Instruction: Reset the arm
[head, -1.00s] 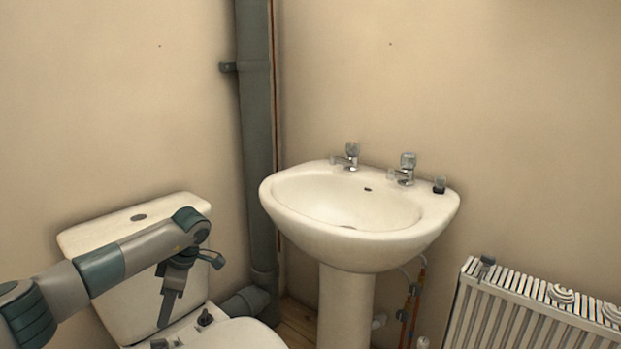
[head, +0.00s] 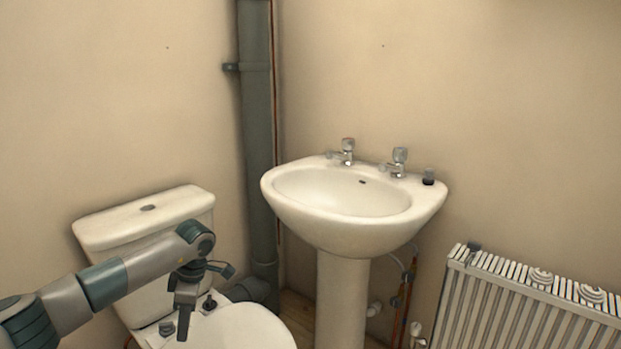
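My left gripper (head: 184,318) hangs downward at the end of my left arm, which comes in from the left. It is in front of the toilet (head: 236,330), above or near the back of the seat. Its fingers look close together and I see nothing held, but the view is too small to tell whether they are open or shut. My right gripper is not in view.
A white pedestal sink (head: 345,232) with two taps and a small dark item (head: 429,177) on its rim stands in the middle. A radiator (head: 530,300) is at the right with two striped round things on top. A grey pipe (head: 257,150) runs up the corner.

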